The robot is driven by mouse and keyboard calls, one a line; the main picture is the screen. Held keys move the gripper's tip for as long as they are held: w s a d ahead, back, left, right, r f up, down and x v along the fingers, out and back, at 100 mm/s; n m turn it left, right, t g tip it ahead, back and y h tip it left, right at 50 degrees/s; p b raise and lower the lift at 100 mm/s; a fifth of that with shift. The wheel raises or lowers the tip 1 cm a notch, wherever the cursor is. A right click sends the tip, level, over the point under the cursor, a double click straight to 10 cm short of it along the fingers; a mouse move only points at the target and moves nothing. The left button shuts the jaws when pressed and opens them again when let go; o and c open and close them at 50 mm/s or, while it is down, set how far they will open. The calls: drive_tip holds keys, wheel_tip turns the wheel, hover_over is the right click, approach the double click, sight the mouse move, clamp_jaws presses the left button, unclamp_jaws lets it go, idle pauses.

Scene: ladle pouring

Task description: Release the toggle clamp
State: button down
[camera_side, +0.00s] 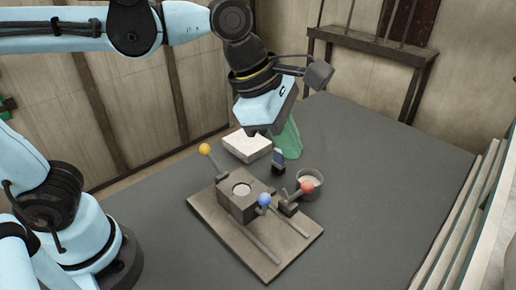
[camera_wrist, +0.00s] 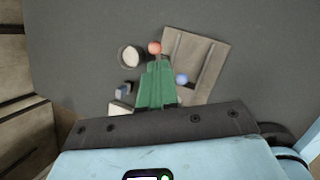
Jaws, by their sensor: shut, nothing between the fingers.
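A grey-brown fixture board (camera_side: 262,262) lies on the table with a dark block (camera_side: 238,205) on it. A lever with a red ball (camera_side: 307,187) stands at its right edge; the ball also shows in the wrist view (camera_wrist: 154,47). A blue ball (camera_side: 264,199) tops another handle, also in the wrist view (camera_wrist: 181,79). A lever with a yellow ball (camera_side: 205,149) leans to the upper left of the block. I cannot tell which lever is the toggle clamp's. My gripper (camera_side: 290,156), with green fingers (camera_wrist: 157,65), is shut and empty above the table behind the board, apart from the levers.
A round cup with pale contents (camera_side: 310,182) stands right of the board. A small blue-grey piece (camera_side: 278,161) and a white block (camera_side: 246,146) stand behind it. The grey table (camera_side: 390,160) is clear at the right. A dark rack stands at the back.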

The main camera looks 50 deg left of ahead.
drive_tip(key=shift+s+r, duration=0.2)
drive_tip(key=shift+r, duration=0.4)
drive_tip(key=s+a+f+m+t+y, duration=0.1)
drive_tip(key=a+f+m, duration=0.3)
drive_tip(key=a+m, duration=0.4)
drive_tip(key=s+a+f+m+t+y, duration=0.1)
drive_tip(key=a+f+m, duration=0.3)
drive_tip(key=a+m, duration=0.5)
drive_tip(key=m+t, duration=0.1)
drive_tip(key=m, duration=0.4)
drive_tip(key=shift+f+m+y, duration=0.25)
drive_tip(key=shift+m+y, duration=0.05)
drive_tip(key=shift+y, duration=0.1)
drive_tip(key=c, duration=1.8)
unclamp_jaws()
drive_tip(key=shift+c, duration=0.2)
